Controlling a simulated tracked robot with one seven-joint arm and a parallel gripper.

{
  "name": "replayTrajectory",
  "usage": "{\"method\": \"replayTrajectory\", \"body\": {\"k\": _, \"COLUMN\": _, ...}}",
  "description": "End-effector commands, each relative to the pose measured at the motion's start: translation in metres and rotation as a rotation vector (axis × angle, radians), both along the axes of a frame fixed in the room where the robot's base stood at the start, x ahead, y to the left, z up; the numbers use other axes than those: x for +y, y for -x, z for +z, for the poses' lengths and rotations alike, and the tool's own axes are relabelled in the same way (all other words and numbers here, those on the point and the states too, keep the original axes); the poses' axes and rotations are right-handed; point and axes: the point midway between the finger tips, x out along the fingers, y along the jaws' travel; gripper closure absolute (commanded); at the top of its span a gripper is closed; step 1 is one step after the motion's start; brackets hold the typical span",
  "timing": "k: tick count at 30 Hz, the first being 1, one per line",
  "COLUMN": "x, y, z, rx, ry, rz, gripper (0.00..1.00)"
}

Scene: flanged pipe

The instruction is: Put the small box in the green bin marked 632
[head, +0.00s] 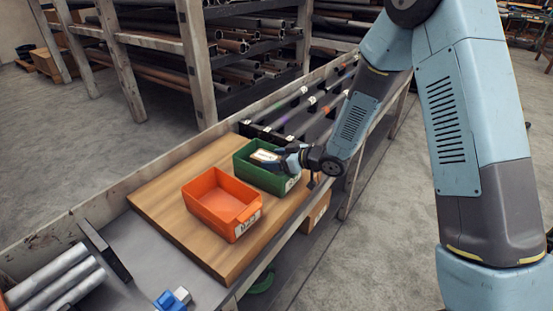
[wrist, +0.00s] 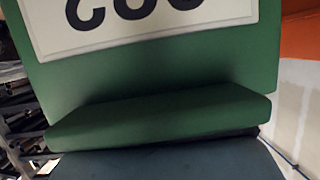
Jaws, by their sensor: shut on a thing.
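The green bin (head: 242,172) stands on the wooden board, behind the orange bin. Its front carries a white label, which shows large, upside down and cut off in the wrist view (wrist: 140,25); I cannot read the full number. My gripper (head: 277,158) reaches over the front right of the green bin and is shut on the small box (head: 264,155), which looks pale with a brownish face. The box is at the bin's opening; I cannot tell whether it touches the bin's floor. The fingertips and box are hidden in the wrist view.
The orange bin (head: 208,205) stands empty close in front of the green bin. Rollers (head: 315,110) lie behind the wooden board (head: 165,205). Grey pipes (head: 55,285) and a blue part (head: 173,299) lie at the near left. Pipe racks stand at the back.

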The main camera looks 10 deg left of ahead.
Motion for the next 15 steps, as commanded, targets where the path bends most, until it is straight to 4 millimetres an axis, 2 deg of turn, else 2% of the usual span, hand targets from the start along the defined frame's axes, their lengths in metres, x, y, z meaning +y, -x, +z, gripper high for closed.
{"method": "replayTrajectory", "body": {"k": 12, "x": -0.001, "y": 0.001, "z": -0.011, "rx": 0.003, "ry": 0.006, "rz": 0.000, "gripper": 0.74}}
{"method": "replayTrajectory", "body": {"k": 13, "x": -0.002, "y": 0.001, "z": -0.012, "rx": 0.004, "ry": 0.008, "rz": 0.000, "gripper": 0.29}}
{"method": "replayTrajectory", "body": {"k": 15, "x": -0.002, "y": 0.001, "z": -0.013, "rx": 0.005, "ry": 0.010, "rz": 0.000, "gripper": 0.22}}
